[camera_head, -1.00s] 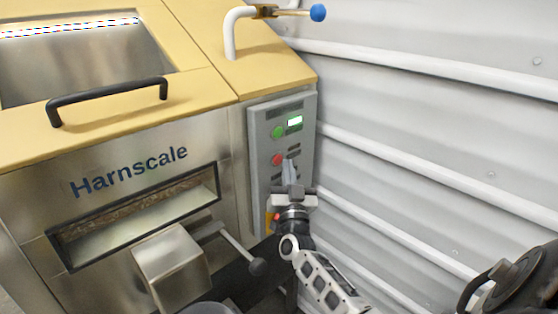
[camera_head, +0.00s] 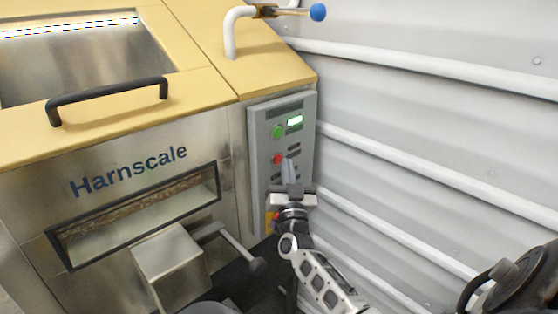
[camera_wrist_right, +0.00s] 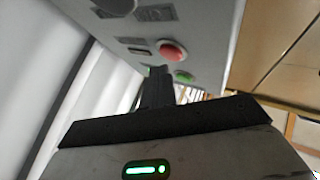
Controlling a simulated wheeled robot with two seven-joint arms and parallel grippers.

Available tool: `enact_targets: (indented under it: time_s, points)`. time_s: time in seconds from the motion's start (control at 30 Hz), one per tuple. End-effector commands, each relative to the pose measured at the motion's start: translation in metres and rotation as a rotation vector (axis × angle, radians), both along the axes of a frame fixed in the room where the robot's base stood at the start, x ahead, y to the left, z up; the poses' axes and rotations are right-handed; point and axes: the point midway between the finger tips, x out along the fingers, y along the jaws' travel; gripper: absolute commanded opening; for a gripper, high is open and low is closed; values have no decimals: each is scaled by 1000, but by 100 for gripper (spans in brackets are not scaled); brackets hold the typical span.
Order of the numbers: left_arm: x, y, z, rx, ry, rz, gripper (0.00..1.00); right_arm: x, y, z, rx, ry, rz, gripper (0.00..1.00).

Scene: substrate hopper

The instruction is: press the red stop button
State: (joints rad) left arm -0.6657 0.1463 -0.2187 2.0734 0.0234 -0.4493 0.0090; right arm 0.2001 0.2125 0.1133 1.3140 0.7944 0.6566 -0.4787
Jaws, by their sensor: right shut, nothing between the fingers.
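The red stop button (camera_head: 278,159) is on the grey control panel (camera_head: 257,150), below a green button (camera_head: 278,131). It also shows in the right wrist view as a red dome (camera_wrist_right: 172,51), with the green button (camera_wrist_right: 184,77) beyond it. My right gripper (camera_head: 288,163) is shut and empty. In the head view its fingertips are just right of the red button. In the right wrist view the fingers (camera_wrist_right: 157,80) point toward the panel, a little below and left of the red button; I cannot tell whether they touch the panel. My left gripper is not in view.
The Harnscale hopper (camera_head: 225,148) fills the left side, with a black handle (camera_head: 108,100) on its lid. A lever with a dark knob (camera_head: 258,267) sticks out below the panel. A ribbed white wall (camera_head: 430,120) stands close on the right.

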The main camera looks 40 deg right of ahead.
Motion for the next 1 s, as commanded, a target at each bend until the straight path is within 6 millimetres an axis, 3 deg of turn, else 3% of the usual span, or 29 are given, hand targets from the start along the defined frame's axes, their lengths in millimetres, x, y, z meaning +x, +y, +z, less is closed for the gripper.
enact_targets:
  time_s: [1.0]
  points:
    - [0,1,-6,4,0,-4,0,11,1,-1,1,-1,0,0]
